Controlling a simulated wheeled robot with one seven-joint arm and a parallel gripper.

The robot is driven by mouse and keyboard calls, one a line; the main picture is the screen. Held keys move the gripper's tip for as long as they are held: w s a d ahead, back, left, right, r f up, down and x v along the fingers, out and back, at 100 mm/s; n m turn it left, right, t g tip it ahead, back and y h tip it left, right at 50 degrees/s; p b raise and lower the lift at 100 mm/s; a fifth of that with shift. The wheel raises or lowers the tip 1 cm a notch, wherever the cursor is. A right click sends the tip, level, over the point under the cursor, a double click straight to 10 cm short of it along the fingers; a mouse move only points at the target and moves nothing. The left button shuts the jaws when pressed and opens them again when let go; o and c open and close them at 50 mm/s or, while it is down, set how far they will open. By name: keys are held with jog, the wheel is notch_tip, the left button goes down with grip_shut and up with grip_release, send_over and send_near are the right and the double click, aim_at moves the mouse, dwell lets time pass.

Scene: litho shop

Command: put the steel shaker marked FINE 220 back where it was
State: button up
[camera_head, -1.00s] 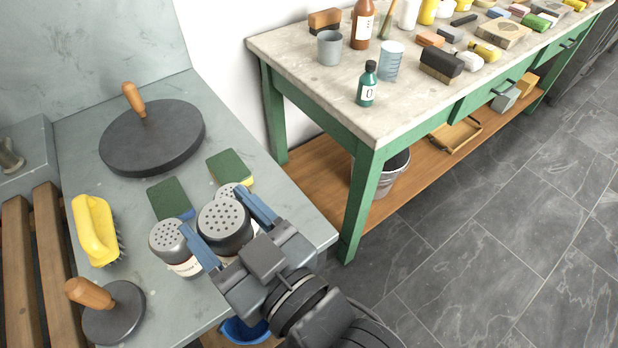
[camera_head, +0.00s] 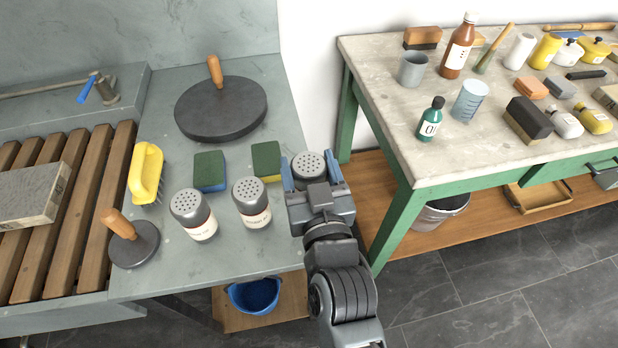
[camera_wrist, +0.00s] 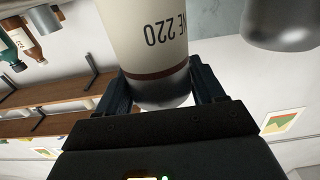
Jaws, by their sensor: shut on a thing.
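The steel shaker marked FINE 220 (camera_wrist: 158,40) is in my gripper (camera_head: 310,172), which is shut around it. Its perforated grey top (camera_head: 309,166) shows between the blue fingers in the head view; the arm hides its lower part there. In the wrist view its label reads upside down, and the grey band sits between the fingers. The held shaker is at the right edge of the grey stone counter (camera_head: 240,290); I cannot tell its height. Two similar shakers stand upright on the counter, one at left (camera_head: 194,214) and one nearer my gripper (camera_head: 252,203).
Two green-topped sponges (camera_head: 210,171) (camera_head: 267,160) lie behind the shakers. A yellow brush (camera_head: 146,173), a small handled disc (camera_head: 134,245) and a large handled disc (camera_head: 221,108) are at left and back. A cluttered green-legged table (camera_head: 400,140) stands at right.

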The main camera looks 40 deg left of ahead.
jog(key=shift+f+b, duration=0.8)
jog(key=shift+f, duration=1.15)
jog(key=shift+f, duration=0.1)
jog(key=o, duration=1.2)
jog(key=shift+b+v, duration=0.9)
jog(key=shift+v, duration=5.1)
